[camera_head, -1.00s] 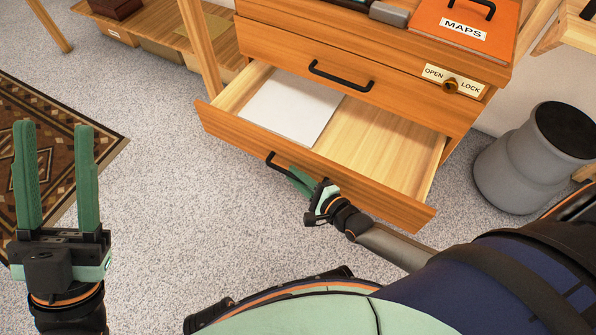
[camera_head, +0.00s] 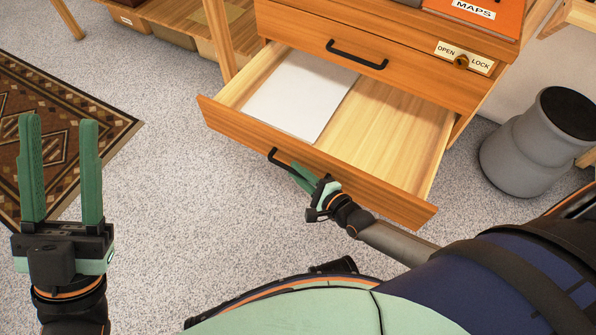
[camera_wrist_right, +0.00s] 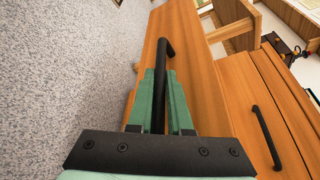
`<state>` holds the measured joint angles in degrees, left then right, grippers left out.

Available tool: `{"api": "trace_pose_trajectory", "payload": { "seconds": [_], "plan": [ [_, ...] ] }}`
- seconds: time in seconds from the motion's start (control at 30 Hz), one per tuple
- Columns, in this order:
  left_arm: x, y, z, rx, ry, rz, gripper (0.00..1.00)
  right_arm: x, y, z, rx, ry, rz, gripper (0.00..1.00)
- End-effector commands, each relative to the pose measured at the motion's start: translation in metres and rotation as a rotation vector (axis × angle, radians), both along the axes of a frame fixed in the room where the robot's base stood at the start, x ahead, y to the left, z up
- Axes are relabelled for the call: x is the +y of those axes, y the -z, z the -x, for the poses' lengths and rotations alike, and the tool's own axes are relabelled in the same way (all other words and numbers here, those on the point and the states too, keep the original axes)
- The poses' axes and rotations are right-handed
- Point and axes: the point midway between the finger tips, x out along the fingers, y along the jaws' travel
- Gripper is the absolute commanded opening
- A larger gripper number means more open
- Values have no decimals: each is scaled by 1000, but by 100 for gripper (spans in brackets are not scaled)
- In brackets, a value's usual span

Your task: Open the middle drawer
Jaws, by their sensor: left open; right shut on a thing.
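A wooden drawer (camera_head: 310,160) stands well out of the cabinet, below a closed drawer (camera_head: 390,78) with its own black handle. The open drawer's black handle (camera_head: 279,160) is on its front. My right gripper (camera_head: 296,172) is shut on this handle. In the right wrist view, the handle (camera_wrist_right: 166,60) runs between its two green fingers (camera_wrist_right: 162,85). Part of the handle is hidden by the fingers. My left gripper (camera_head: 60,120) is open and empty, fingers up, over the carpet at the left, away from the cabinet.
A white sheet (camera_head: 300,95) lies in the open drawer. An OPEN/LOCK plate with a knob (camera_head: 461,61) is on the upper drawer front. An orange MAPS folder (camera_head: 480,12) lies on top. A grey stool (camera_head: 535,145) stands at right. Carpet in front is clear; a patterned rug (camera_head: 60,125) lies left.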

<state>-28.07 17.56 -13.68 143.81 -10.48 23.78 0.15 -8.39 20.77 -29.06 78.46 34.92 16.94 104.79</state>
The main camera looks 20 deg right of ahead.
Motion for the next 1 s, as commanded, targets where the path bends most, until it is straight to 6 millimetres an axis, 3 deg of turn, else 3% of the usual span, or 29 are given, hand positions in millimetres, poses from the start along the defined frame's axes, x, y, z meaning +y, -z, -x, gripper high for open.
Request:
{"api": "trace_pose_trajectory", "payload": {
  "seconds": [0.23, 0.27, 0.5, 0.8, 1.0],
  "plan": [
    [0, 0, 0, 1, 0, 0, 47, -1, 1, 1, 3, 0, 1, 0],
    [0, 0, 0, 1, 0, 0, 47, -1, 1, 1, 3, 0, 1, 20],
    [0, 0, 0, 1, 0, 0, 47, 0, 1, 0, 1, 0, 1, 47],
    [0, -1, 0, 0, 1, 1, 47, -1, -1, 3, 1, 0, 1, 47],
    [-1, -13, 1, -9, -4, -6, 47, -11, -8, 29, 4, -1, 3, 47]
  ]
}}
